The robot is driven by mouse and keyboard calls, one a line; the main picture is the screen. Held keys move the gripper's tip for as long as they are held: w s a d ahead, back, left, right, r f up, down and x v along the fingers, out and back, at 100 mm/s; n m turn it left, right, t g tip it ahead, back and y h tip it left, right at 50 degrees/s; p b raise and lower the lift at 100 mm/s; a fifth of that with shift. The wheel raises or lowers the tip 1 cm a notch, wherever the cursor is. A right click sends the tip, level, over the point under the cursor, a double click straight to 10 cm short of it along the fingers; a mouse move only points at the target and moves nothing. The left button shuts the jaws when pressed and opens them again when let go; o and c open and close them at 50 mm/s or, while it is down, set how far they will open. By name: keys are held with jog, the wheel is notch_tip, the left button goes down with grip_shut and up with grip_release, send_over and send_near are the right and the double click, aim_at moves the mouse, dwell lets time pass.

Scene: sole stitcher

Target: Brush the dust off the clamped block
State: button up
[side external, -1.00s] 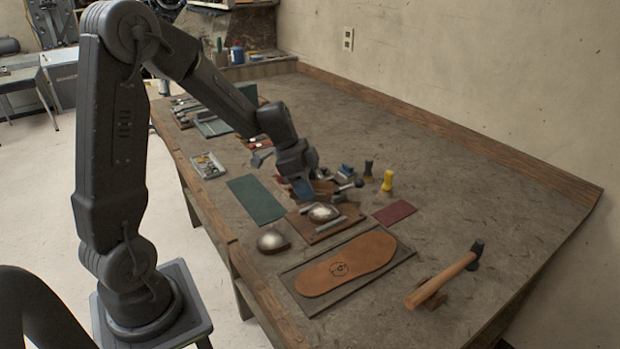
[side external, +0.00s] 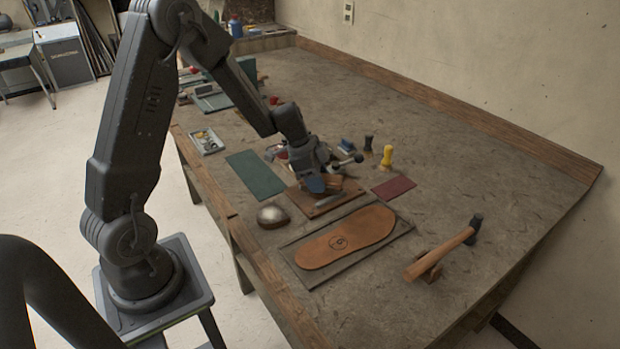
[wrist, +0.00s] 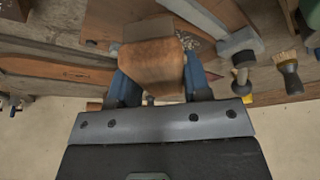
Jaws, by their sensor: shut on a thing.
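My gripper (side external: 324,186) is low over a brown wooden board (side external: 318,208) in the side view. Its blue fingers are shut on a brown wooden brush block (wrist: 152,66), which also shows in the side view (side external: 335,183). The bristles are hidden. The clamped block is hidden behind my gripper and the brush in the side view. In the wrist view a small grey speckled patch (wrist: 188,41) shows beyond the brush; I cannot tell whether it is dust. A grey clamp bar (wrist: 205,16) with a dark knob lies beside it. Contact between brush and block cannot be seen.
A silver dome (side external: 272,216) stands left of the board. A leather sole (side external: 345,238) lies in front on a dark plate. A hammer (side external: 440,248) lies right. Upright dark (side external: 368,144) and yellow-handled (side external: 387,156) tools stand behind. Green (side external: 255,173) and red (side external: 393,187) sheets lie flat.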

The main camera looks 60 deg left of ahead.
aim_at(329, 174)
jog(key=shift+w+d, duration=0.1)
jog(key=shift+w, duration=1.55)
jog(key=shift+s, duration=3.15)
jog(key=shift+a, duration=0.4)
jog(key=shift+w+d, duration=0.15)
jog(key=shift+w, duration=1.45)
jog(key=shift+w+d, duration=0.1)
jog(key=shift+w, duration=1.45)
jog(key=shift+s+a, duration=0.15)
jog(key=shift+s, duration=3.05)
jog(key=shift+r, duration=4.1)
